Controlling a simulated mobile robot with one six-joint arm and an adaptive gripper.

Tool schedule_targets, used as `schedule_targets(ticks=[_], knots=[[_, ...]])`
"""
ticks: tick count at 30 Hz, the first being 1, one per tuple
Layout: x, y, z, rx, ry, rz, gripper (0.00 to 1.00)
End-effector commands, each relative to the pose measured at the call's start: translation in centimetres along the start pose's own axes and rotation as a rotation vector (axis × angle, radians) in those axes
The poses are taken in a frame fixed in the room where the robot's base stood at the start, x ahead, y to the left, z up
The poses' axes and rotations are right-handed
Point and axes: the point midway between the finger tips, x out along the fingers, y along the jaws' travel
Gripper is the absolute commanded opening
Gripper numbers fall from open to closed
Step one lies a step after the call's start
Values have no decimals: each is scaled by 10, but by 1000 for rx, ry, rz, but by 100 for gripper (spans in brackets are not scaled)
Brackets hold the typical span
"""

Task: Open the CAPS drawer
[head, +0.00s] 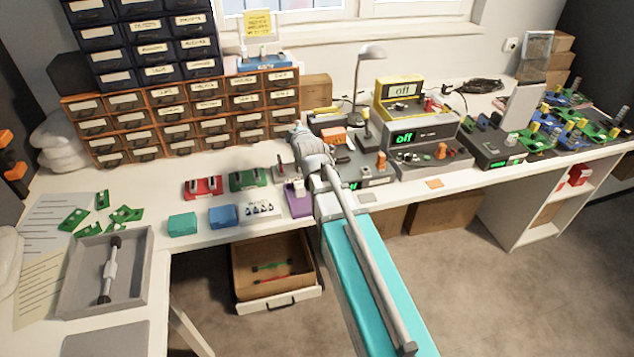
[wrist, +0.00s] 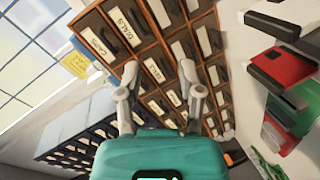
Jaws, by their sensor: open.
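The orange drawer cabinet (head: 180,118) stands at the back of the bench, its small drawers labelled. In the wrist view, one drawer's label seems to read CAPS (wrist: 98,43), beside a DIALS drawer (wrist: 120,30). In the head view the CAPS drawer (head: 280,77) appears to be at the cabinet's top right corner, though the print is too small to be sure. It looks closed. My gripper (head: 303,140) is in front of and right of the cabinet, above the bench. In the wrist view its fingers (wrist: 165,77) are spread and empty, pointing at the drawer fronts without visible contact.
Red (head: 203,188) and green (head: 248,179) modules sit on the bench below the cabinet. A power supply (head: 405,95) and other instruments crowd the right. A cardboard box (head: 316,89) stands beside the cabinet. A desk drawer (head: 280,300) below hangs open.

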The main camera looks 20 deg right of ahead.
Motion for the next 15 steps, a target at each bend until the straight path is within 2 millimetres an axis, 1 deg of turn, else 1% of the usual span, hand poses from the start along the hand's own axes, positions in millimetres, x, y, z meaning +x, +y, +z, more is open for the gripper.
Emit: schedule_targets(ticks=[1, 8, 15], knots=[[-5, 0, 0, 23, -11, -24, 48], [-20, -12, 5, 139, -73, -140, 48], [-38, -24, 11, 259, -152, -251, 48]])
